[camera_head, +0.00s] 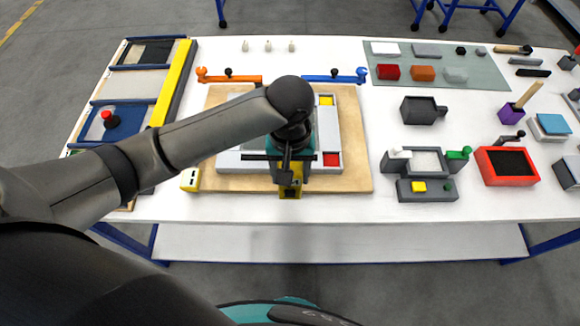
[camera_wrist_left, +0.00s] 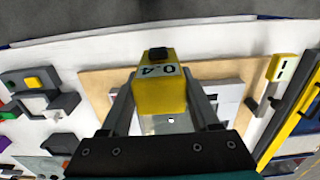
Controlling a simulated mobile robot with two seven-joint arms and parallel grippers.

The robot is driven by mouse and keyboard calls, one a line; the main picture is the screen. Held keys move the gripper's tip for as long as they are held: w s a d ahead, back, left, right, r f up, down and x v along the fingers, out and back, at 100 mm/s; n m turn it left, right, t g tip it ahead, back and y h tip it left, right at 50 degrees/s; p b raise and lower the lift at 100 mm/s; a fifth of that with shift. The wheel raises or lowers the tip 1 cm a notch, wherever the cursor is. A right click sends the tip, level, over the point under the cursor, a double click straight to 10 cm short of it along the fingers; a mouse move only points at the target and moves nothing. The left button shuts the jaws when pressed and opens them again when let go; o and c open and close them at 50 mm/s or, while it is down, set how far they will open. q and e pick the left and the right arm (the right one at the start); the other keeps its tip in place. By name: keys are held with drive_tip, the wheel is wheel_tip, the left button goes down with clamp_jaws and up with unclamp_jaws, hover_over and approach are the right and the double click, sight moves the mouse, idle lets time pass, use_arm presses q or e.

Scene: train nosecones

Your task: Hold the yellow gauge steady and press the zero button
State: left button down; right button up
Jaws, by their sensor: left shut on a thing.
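My left gripper (camera_head: 289,182) is shut on the yellow gauge (camera_head: 291,192), over the front edge of the wooden board. In the left wrist view the gauge (camera_wrist_left: 160,92) sits between the two fingers of the left gripper (camera_wrist_left: 163,108). Its white display reads "0.4", seen upside down or tilted. A small black button (camera_wrist_left: 158,53) stands on the gauge's end, with nothing touching it. Whether the gauge touches the board cannot be told. My right gripper is not in view.
The wooden board (camera_head: 350,180) carries a pale frame (camera_head: 240,160) with a red corner block (camera_head: 331,159). A second yellow block (camera_head: 190,180) stands at the board's left corner. A grey fixture (camera_head: 427,190) and a red tray (camera_head: 508,166) stand to the right. The table's front strip is clear.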

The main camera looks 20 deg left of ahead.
use_arm(q)
drive_tip(key=shift+f+b, duration=0.65)
drive_tip(key=shift+f, duration=1.55)
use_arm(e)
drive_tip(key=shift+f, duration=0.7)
use_arm(q)
drive_tip(key=shift+f+b, duration=0.85)
drive_tip(key=shift+f, duration=1.75)
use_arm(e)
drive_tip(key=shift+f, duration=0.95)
use_arm(q)
drive_tip(key=shift+f, duration=0.2)
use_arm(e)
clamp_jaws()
